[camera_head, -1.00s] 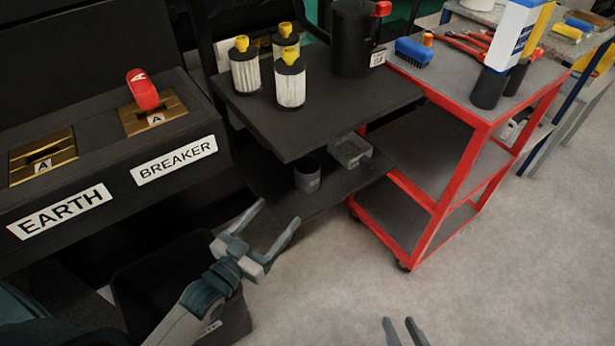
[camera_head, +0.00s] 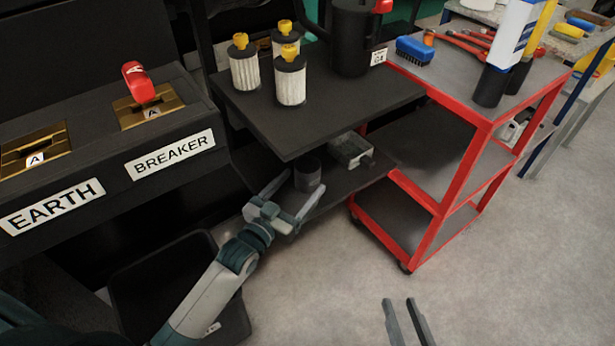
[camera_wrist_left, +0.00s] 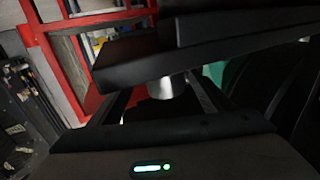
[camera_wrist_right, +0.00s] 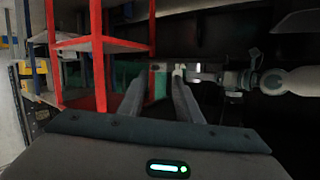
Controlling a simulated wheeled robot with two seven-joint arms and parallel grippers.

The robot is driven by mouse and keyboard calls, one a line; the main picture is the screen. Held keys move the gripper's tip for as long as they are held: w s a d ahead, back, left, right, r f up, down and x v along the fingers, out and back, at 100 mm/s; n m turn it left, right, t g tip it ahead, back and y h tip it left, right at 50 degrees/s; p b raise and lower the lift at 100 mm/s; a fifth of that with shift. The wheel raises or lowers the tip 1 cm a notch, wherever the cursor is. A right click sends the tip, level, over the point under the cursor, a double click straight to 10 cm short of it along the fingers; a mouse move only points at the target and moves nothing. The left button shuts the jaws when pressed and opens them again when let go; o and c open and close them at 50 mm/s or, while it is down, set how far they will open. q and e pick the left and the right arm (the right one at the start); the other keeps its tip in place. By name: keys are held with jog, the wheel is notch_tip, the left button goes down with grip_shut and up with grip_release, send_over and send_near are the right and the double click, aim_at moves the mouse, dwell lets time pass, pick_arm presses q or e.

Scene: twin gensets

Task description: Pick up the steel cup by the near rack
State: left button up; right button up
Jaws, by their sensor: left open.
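The steel cup (camera_head: 308,175), a dark grey cylinder, stands upright on the lower shelf (camera_head: 335,188) of the black rack, under the top shelf's front edge. My left gripper (camera_head: 300,198) is open at the lower shelf's front edge, with its fingers pointing toward the cup. In the left wrist view the cup (camera_wrist_left: 172,86) shows between the open fingers, partly hidden by the shelf edge above it. I cannot tell whether a finger touches it. My right gripper (camera_head: 399,303) is low over the floor, its two fingers apart with nothing between them.
The top shelf (camera_head: 330,120) overhangs the cup and carries several filters (camera_head: 290,80) and a black canister (camera_head: 352,40). A grey block (camera_head: 350,150) lies right of the cup. A red cart (camera_head: 440,200) stands to the right. A black bin (camera_head: 165,270) is at lower left.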

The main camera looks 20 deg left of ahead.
aim_at(301, 181)
pick_arm(q)
jog(key=shift+w, duration=0.45)
jog(key=x, duration=0.2)
jog(key=b+x, duration=0.1)
jog(key=shift+a, duration=0.25)
jog(key=shift+w+d, duration=0.2)
jog(key=shift+w, duration=0.5)
pick_arm(e)
jog(key=r, duration=0.1)
jog(key=r+t, duration=0.1)
jog(key=a+r+t, duration=0.1)
jog(key=shift+w+r+y, duration=0.25)
jog(key=shift+r+y, duration=0.05)
pick_arm(q)
jog(key=shift+c, duration=0.2)
jog(key=c, duration=1.2)
jog(key=shift+o, duration=0.2)
jog(key=shift+r, duration=0.1)
jog(key=shift+r, duration=0.1)
